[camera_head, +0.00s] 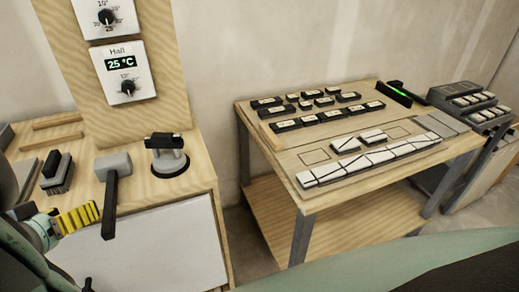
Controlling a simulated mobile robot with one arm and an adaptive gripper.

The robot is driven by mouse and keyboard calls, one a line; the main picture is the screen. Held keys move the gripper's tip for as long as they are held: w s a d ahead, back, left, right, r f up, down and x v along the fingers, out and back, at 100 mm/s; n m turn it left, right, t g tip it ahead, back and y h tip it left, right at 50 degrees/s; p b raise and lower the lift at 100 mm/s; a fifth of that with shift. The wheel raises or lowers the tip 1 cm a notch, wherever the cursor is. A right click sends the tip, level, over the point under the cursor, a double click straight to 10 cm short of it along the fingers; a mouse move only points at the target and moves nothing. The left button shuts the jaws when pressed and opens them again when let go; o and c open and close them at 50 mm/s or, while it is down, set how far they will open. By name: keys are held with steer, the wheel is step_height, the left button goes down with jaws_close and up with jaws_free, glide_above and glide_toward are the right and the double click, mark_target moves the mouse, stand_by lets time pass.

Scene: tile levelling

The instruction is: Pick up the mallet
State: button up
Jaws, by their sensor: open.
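The mallet has a blocky grey head (113,165) and a dark handle. It lies on the wooden bench at the left, with the handle reaching past the bench's front edge towards me. Part of my arm (42,228) shows at the lower left, left of the mallet and apart from it. I cannot make out the fingers of my gripper. Nothing covers the mallet.
A black suction-cup-like tool (168,155) stands right of the mallet, and a dark block-shaped tool (57,173) left of it. A yellow ribbed piece (78,217) shows beside my arm. A wooden table (285,160) at the right carries several tiles.

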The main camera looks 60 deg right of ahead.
mark_target(108, 193)
steer(key=x, duration=0.5)
steer(key=shift+w+d+f+p, duration=0.1)
steer(key=shift+d+p, duration=0.3)
steer(key=shift+p+x, duration=0.85)
steer(key=shift+x, duration=1.1)
steer(key=shift+w+d+f, duration=0.1)
steer(key=shift+d+f, duration=0.3)
steer(key=shift+d, duration=0.2)
steer(key=shift+a, duration=0.1)
jaws_close()
